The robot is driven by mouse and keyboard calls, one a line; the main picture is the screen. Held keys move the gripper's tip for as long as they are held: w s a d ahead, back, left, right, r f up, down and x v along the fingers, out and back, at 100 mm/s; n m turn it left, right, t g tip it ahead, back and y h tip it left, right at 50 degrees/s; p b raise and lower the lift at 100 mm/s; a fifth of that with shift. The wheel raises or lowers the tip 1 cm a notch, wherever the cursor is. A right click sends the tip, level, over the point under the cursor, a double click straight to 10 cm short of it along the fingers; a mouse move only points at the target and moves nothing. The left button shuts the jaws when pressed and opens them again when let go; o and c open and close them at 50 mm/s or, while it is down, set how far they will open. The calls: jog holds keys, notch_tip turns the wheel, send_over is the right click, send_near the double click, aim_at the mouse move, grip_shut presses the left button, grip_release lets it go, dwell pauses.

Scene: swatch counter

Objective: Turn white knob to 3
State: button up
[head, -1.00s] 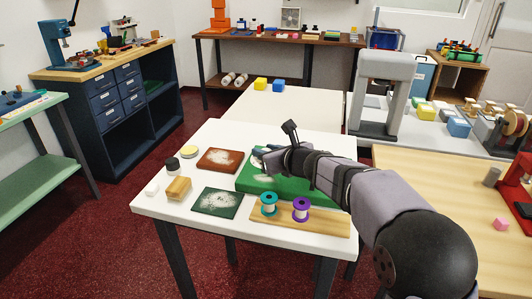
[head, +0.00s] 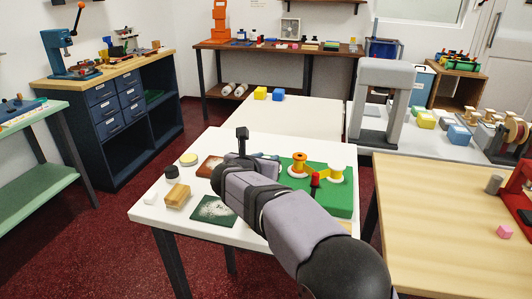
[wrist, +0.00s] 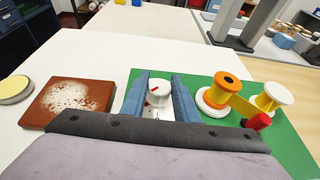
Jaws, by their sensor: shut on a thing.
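The white knob (wrist: 159,94) shows in the wrist view between the two blue fingers of my gripper (wrist: 158,98), which is shut on it. A small red mark is on the knob's top. A bit of white plate with a dark mark shows below the knob; no numeral is readable. The knob stands at the left part of a green board (wrist: 225,88), which also shows in the head view (head: 342,200). In the head view, my arm hides the knob, and only a bit of blue finger shows at the board's back left.
On the green board, right of my gripper, stand an orange spool (wrist: 225,88) and a yellow-and-white spool (wrist: 275,95) with a red handle (wrist: 257,121). A rust-red pad (wrist: 68,100) lies to the left. A dark green pad (head: 212,211) and wooden block (head: 177,195) are nearer the front.

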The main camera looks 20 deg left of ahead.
jog(key=shift+a+r+m+g+h+p, duration=0.15)
jog(key=shift+m+h+p, duration=0.75)
jog(key=shift+p, duration=1.1)
jog(key=shift+d+r+m+g+h+p, duration=0.1)
jog(key=shift+r+m+g+h+p, duration=0.15)
jog(key=shift+m+h+p, duration=1.2)
jog(key=p, duration=0.2)
jog(key=shift+f+n+p, duration=0.1)
jog(key=shift+n+p, duration=0.25)
jog(key=shift+p, duration=0.05)
jog(key=shift+f+h+p, duration=0.15)
jog(key=shift+h+p, duration=0.1)
jog(key=shift+p, duration=0.35)
jog(key=shift+f+m, duration=0.1)
jog(key=shift+m, duration=0.3)
jog(key=o, duration=0.8)
jog(key=shift+b+v, duration=0.45)
jog(key=shift+v, duration=3.2)
